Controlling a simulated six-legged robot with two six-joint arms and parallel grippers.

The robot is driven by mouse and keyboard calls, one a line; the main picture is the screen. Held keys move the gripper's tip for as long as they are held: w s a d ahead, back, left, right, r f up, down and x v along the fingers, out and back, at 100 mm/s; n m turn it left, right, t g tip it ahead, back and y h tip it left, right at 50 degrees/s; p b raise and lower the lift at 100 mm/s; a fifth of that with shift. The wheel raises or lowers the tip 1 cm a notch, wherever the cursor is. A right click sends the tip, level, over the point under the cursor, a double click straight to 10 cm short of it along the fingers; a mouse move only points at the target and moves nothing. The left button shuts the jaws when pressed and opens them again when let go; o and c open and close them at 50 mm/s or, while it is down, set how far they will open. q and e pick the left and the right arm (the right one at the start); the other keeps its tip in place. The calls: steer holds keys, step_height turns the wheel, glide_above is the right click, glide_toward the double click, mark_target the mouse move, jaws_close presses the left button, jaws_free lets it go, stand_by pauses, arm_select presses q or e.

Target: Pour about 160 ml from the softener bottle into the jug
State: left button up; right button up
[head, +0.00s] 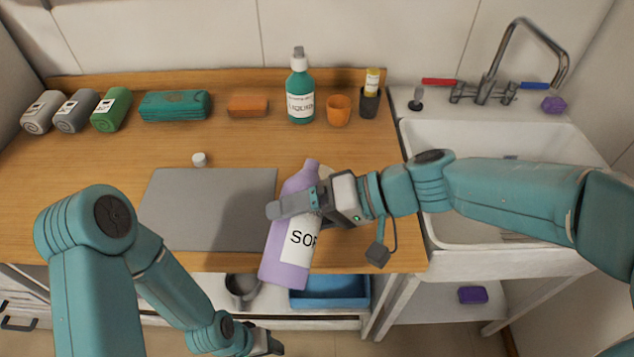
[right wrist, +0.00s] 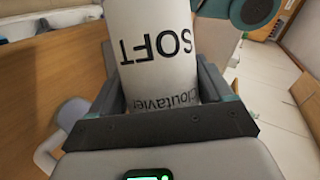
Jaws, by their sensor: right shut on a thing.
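The lavender softener bottle (head: 285,245) leans in the head view, its neck up and slightly right, its base out over the counter's front edge. My right gripper (head: 298,206) is shut around its middle; its label (right wrist: 165,45) fills the space between the fingers in the right wrist view. A pale piece (head: 326,172) shows behind the bottle and gripper, mostly hidden. A pale grey rounded vessel (right wrist: 68,125) is at left in the right wrist view; I cannot tell whether it is the jug. My left gripper (head: 268,343) is low before the cart, its fingers unclear.
A small white cap (head: 199,160) lies behind the grey mat (head: 205,225). A grey vessel (head: 242,288) and blue bin (head: 330,292) are on the lower shelf. The sink (head: 410,150) is right.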

steer(key=f+b, duration=0.1)
steer(key=b, duration=0.1)
steer(key=n+t+b, duration=0.1)
steer(key=b, duration=0.2)
steer(key=shift+w+d+f, duration=0.1)
steer(key=shift+w+f, duration=0.3)
steer(key=r, duration=0.1)
steer(key=r+n, duration=0.1)
steer(key=r+t, duration=0.1)
steer(key=shift+w+h, duration=0.35)
steer(key=shift+h, duration=0.05)
steer(key=n+t+b, duration=0.1)
steer(key=b, duration=0.2)
steer(key=shift+d+r+n+b, duration=0.1)
steer(key=shift+d+n+b, duration=0.05)
steer(key=shift+n+b, duration=0.15)
steer(key=f+n+t+b, duration=0.1)
steer(key=b, duration=0.4)
steer(key=f+n+t+b, duration=0.1)
steer(key=n+t+b, duration=0.1)
steer(key=b, duration=0.2)
steer(key=shift+s+f+h+b, duration=0.25)
steer(key=shift+s+h+b, duration=0.1)
steer(key=shift+h, duration=0.05)
steer(key=shift+s+r+b, duration=0.1)
steer(key=shift+r+b, duration=0.05)
steer(key=shift+b, duration=0.2)
steer(key=shift+r+n+t+b, duration=0.45)
steer(key=shift+r+n+t, duration=0.2)
steer(key=shift+n+t, duration=0.05)
